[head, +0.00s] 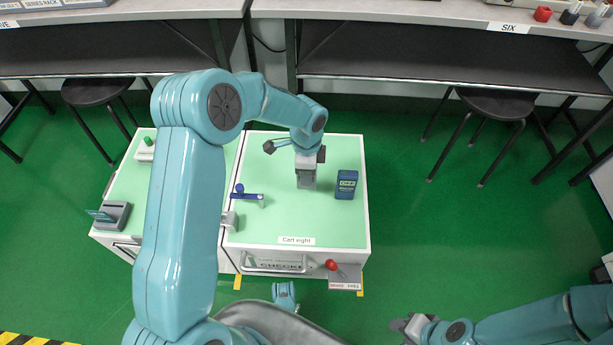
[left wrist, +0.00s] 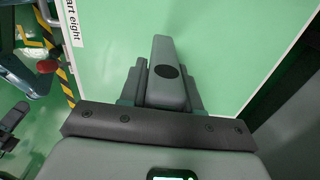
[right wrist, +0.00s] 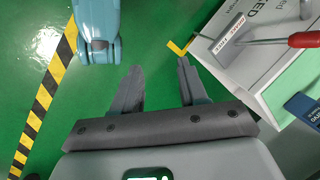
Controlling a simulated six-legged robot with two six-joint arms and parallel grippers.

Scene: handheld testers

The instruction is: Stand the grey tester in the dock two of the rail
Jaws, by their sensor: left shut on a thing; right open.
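My left gripper (head: 307,160) is over the green top of the cart marked "Cart eight" (head: 275,222). It is shut on the grey tester (head: 306,180), which sits between the fingers in the left wrist view (left wrist: 166,62) and shows a dark oval. I cannot tell whether the tester touches the cart top. A blue tester (head: 346,184) stands just right of it. My right gripper (head: 405,325) is open and empty, low in front of the cart; its spread fingers show over green floor in the right wrist view (right wrist: 160,90). I cannot clearly identify the rail or dock two.
A blue bar-like fixture (head: 247,196) is on the cart, left of the gripper. A red-knobbed lever (head: 331,265) projects at the cart's front. Stools (head: 490,103) and benches stand behind.

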